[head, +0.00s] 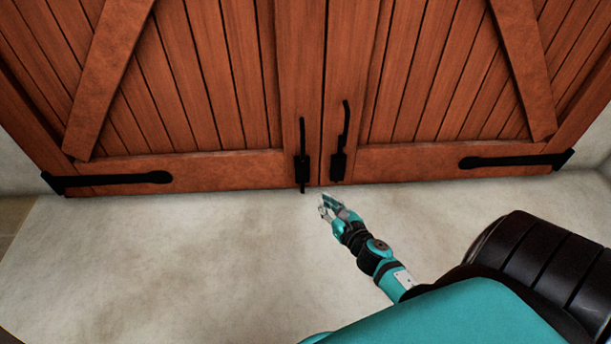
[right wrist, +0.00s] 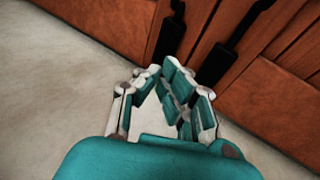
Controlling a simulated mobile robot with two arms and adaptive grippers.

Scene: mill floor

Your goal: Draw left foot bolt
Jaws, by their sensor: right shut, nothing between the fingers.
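The left foot bolt (head: 302,168) is a black rod with a black housing, upright at the foot of the left door leaf. Its lower end reaches down past the door's bottom edge to the floor. In the right wrist view its lower part (right wrist: 170,36) shows just beyond my fingers. The right foot bolt (head: 338,162) sits beside it on the other leaf, with its lower end higher. It also shows in the wrist view (right wrist: 216,62). My right gripper (head: 325,208) is shut and empty, low over the floor, just in front of and right of the left bolt, apart from it. My left gripper is out of view.
The wooden double door (head: 225,80) stands closed, with black strap hinges at the lower left (head: 110,180) and lower right (head: 515,160). The pale floor (head: 180,260) in front of it is clear.

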